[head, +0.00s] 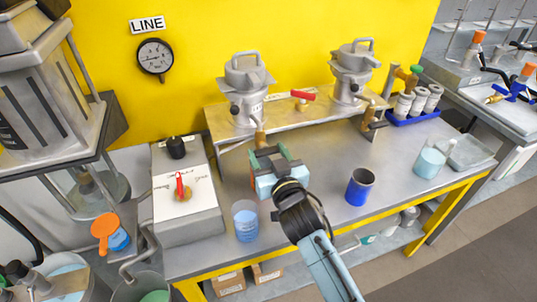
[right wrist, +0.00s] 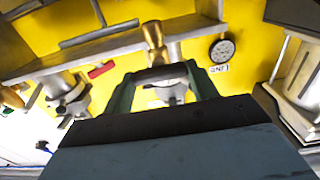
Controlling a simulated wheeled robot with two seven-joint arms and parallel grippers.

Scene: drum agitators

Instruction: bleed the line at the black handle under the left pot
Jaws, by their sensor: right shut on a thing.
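The left pot (head: 247,92) is a grey lidded vessel on a raised metal shelf against the yellow wall. A brass tap (head: 259,138) hangs under it at the shelf's front. In the right wrist view the tap's brass body (right wrist: 154,38) ends in a black handle (right wrist: 160,74), lying crosswise between the green fingers. My right gripper (head: 268,153) is shut on this black handle; it also shows in the right wrist view (right wrist: 158,80). In the head view the gripper mostly hides the handle. My left gripper is not in view.
A beaker of blue liquid (head: 245,222) stands left of my right arm, and a dark blue cup (head: 360,187) to its right. A round gauge (head: 154,56) hangs under the LINE sign (head: 147,25). The right pot (head: 350,75) has its own tap (head: 370,117). A red lever valve (head: 183,187) is left.

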